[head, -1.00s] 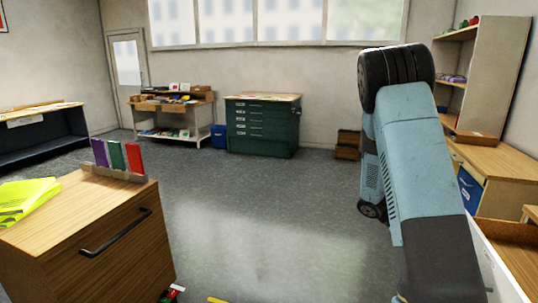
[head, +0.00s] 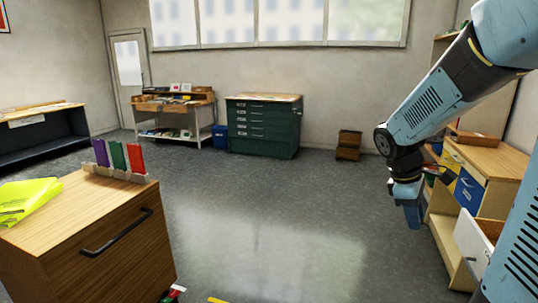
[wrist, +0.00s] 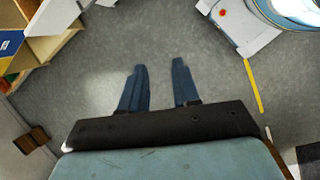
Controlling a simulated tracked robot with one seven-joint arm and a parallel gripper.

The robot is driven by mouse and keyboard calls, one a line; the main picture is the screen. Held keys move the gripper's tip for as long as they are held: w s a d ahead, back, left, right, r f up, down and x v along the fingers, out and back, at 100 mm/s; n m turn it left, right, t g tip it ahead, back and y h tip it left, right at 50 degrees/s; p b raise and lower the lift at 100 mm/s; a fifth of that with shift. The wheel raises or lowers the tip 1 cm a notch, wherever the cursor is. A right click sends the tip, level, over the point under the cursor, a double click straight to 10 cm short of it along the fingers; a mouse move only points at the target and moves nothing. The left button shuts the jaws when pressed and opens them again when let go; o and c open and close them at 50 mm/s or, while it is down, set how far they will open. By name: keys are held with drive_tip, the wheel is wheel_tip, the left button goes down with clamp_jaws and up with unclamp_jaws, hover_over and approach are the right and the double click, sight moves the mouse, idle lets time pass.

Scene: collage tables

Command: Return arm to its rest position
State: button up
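My gripper (head: 411,212) hangs at the right of the head view, pointing down in front of the wooden shelf unit. In the wrist view its two blue fingers (wrist: 160,85) stand apart with bare grey floor between them. It is open and holds nothing. My blue arm bends down from the upper right of the head view and hides part of the shelves behind it.
A wooden shelf unit (head: 500,160) with a blue bin front (head: 468,192) and an open white-fronted drawer (head: 470,243) is at the right. A wooden cabinet (head: 60,225) stands at the left. A green drawer chest (head: 265,140) is at the back. The middle floor is clear.

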drive_tip(key=s+a+r+m+t+y, duration=0.4)
drive_tip(key=s+a+r+m+t, duration=0.2)
drive_tip(key=s+a+r+m, duration=0.4)
drive_tip(key=s+a, duration=0.2)
drive_tip(key=s, duration=0.1)
drive_tip(key=shift+d+r, duration=0.1)
